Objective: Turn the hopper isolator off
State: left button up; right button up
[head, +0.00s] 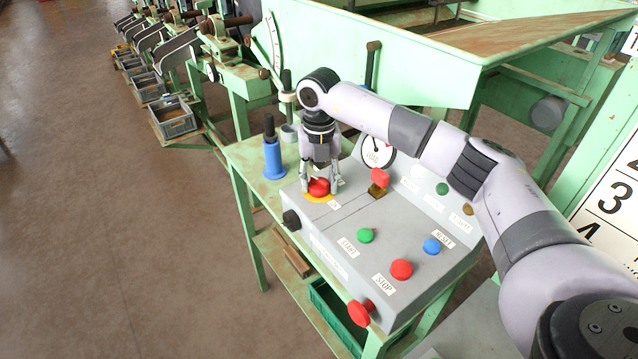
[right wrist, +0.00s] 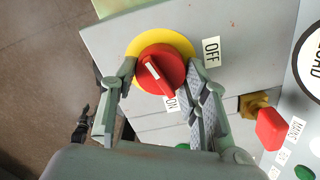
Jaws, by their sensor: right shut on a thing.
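The isolator is a red rotary knob (head: 318,187) on a round yellow plate, on the far left of the grey control box (head: 345,212). In the right wrist view the red knob (right wrist: 160,68) has a raised bar with a white mark. The bar slants from upper left to lower right, its lower end near the ON label (right wrist: 171,103). The OFF label (right wrist: 211,52) lies to the knob's right. My right gripper (head: 321,184) points down over the knob, shut on it with one finger on each side. My left gripper is not in view.
A red lever on a yellow base (head: 379,178) and a gauge (head: 378,151) stand right of the knob. Green (head: 365,235), red (head: 401,268) and blue (head: 431,246) buttons are nearer. A blue bottle-shaped thing (head: 273,158) stands to the left. A black side knob (head: 291,219) sticks out.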

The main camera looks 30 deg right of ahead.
aim_at(320, 180)
jog(key=n+b, duration=0.1)
jog(key=n, duration=0.2)
jog(key=shift+n+b, duration=0.3)
jog(key=shift+n, duration=0.1)
jog(key=n+b, duration=0.1)
jog(key=n, duration=0.2)
jog(key=shift+d+n, duration=0.1)
jog(key=shift+n, duration=0.2)
jog(key=n+b, duration=0.1)
jog(key=n, duration=0.2)
jog(key=shift+n, duration=0.3)
jog(key=shift+n+b, duration=0.45)
jog(key=shift+n, duration=1.15)
jog(key=o, duration=1.1)
jog(key=shift+o, duration=0.2)
notch_tip(320, 180, up, 12)
